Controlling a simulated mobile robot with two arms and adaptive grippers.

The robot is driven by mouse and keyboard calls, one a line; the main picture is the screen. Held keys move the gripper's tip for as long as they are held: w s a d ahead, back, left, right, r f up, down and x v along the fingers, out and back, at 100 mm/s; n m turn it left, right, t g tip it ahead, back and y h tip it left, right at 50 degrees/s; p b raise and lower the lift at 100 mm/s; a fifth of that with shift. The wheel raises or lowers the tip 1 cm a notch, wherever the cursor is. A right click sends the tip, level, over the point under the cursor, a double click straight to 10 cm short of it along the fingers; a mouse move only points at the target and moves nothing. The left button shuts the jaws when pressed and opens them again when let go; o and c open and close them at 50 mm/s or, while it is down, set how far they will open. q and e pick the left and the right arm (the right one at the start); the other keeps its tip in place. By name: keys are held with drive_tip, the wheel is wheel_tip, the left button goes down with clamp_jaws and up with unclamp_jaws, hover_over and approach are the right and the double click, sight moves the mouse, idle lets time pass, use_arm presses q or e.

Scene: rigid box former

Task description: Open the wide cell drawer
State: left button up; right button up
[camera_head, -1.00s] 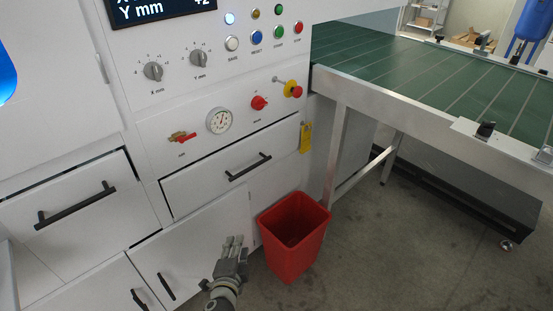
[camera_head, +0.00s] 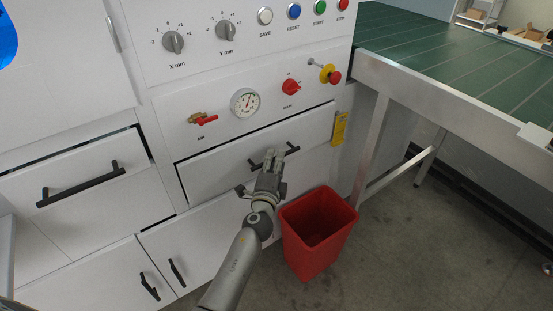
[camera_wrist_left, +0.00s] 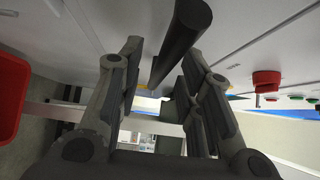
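The wide drawer (camera_head: 222,167) is a white front panel below the gauge, with a dark gap along its top edge. Its black bar handle (camera_head: 291,150) is partly hidden by my left gripper (camera_head: 270,157). The gripper is at the handle's middle, fingers pointing at the drawer front. In the left wrist view the fingers (camera_wrist_left: 162,55) are apart, and the black handle bar (camera_wrist_left: 183,38) runs lengthwise between and beyond their tips. I cannot tell whether either finger touches the bar. My right gripper is not in view.
A red bin (camera_head: 318,232) stands on the floor just right of my left arm. Another drawer with a black handle (camera_head: 80,187) is at the left, and cabinet doors with handles (camera_head: 177,272) are below. A green conveyor (camera_head: 440,60) is at the right. A yellow tag (camera_head: 339,129) hangs beside the drawer.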

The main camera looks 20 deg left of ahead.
use_arm(q)
drive_tip(key=shift+w+a, duration=0.15)
drive_tip(key=shift+w, duration=0.7)
clamp_jaws()
